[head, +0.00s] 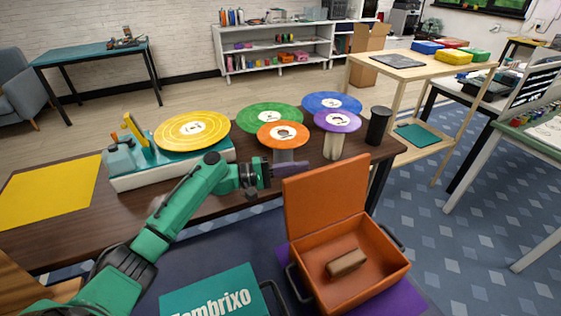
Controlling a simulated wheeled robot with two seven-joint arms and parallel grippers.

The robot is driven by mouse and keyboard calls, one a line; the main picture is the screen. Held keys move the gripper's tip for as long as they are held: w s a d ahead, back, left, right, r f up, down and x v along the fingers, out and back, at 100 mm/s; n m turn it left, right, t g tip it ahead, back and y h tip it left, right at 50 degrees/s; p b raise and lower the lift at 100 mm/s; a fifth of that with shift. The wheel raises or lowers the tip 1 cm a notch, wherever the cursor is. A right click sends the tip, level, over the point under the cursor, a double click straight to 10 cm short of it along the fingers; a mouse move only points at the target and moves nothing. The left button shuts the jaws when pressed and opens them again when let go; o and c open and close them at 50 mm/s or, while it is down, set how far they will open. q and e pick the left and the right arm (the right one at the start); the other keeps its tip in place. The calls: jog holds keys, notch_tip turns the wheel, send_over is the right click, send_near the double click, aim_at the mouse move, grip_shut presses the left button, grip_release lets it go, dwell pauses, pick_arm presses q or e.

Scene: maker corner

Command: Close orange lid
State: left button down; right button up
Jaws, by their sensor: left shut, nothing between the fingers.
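An orange box (388,268) stands open at the lower right. Its orange lid (325,197) stands nearly upright along the back edge, with its inner face toward me. A brown block (346,263) lies inside the box. My left gripper (304,169) is at the far side of the lid, close to its top left edge. Its fingers are shut and empty, and I cannot tell whether they touch the lid. My right gripper is not in view.
A teal box (215,296) with lettering is left of the orange box. Behind, a brown table (72,235) carries a record player (165,173), colored discs (268,118) and a black cylinder (378,125). A wooden stand (440,70) is at the right.

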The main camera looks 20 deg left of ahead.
pick_arm(q)
jog(key=shift+s+d+r+p, duration=0.15)
jog(key=shift+s+d+p, duration=0.05)
jog(key=shift+s+d, duration=0.3)
jog(key=shift+s+d+r+p, duration=0.15)
jog(key=shift+s+d, duration=0.2)
jog(key=shift+s, duration=0.2)
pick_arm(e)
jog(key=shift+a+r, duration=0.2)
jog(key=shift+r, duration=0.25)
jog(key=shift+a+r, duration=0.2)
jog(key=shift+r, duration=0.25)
pick_arm(q)
jog(key=shift+s+d+r, duration=0.1)
jog(key=shift+r, duration=0.05)
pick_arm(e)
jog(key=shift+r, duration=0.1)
